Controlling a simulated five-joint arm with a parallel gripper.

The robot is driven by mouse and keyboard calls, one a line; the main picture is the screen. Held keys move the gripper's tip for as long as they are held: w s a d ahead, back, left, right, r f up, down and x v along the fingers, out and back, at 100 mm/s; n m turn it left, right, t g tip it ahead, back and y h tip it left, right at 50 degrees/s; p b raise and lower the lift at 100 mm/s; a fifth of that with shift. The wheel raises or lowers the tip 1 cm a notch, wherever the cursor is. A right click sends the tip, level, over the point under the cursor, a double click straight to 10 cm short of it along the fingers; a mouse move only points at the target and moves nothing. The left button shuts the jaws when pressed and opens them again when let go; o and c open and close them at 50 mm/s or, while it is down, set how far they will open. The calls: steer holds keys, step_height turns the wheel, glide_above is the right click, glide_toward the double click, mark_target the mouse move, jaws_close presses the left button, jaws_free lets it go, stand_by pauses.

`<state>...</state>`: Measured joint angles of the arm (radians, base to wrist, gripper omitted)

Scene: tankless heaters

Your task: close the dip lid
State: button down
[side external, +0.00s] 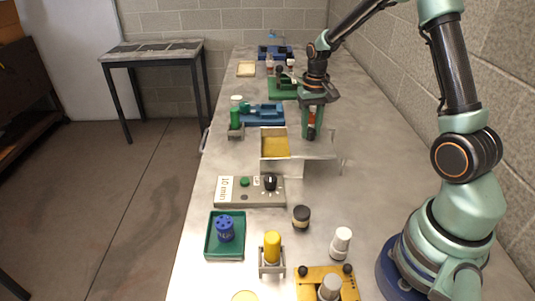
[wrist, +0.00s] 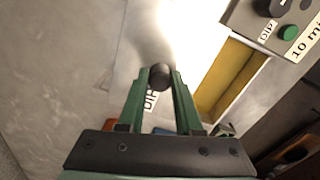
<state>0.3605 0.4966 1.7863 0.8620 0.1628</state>
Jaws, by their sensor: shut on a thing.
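The dip bath is a metal tray with a yellow inside (side external: 276,147), seen mid-bench in the side view. Its yellow part also shows in the wrist view (wrist: 222,78). A shiny metal lid (side external: 322,147) is at the right of the yellow opening, leaving the yellow visible. The wrist view shows a DIP label (wrist: 150,99) by a dark round knob (wrist: 160,77). My gripper (wrist: 160,75) is shut on this knob, one green finger on each side. In the side view my gripper (side external: 311,134) points down at the lid. The fingertips' exact contact is hidden there.
A control box (side external: 250,191) with a green button and black dial stands in front of the bath. A blue fixture (side external: 262,114) is behind it. A green tray (side external: 225,235), a yellow bottle (side external: 272,247) and a black-capped jar (side external: 301,217) stand nearer the camera. The wall is at right.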

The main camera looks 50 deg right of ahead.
steer(key=w+a, duration=0.6)
steer(key=shift+w+a, duration=0.15)
steer(key=shift+w, duration=0.1)
steer(key=c, duration=0.6)
jaws_free()
steer(key=shift+s+r, duration=0.1)
step_height(320, 180, up, 12)
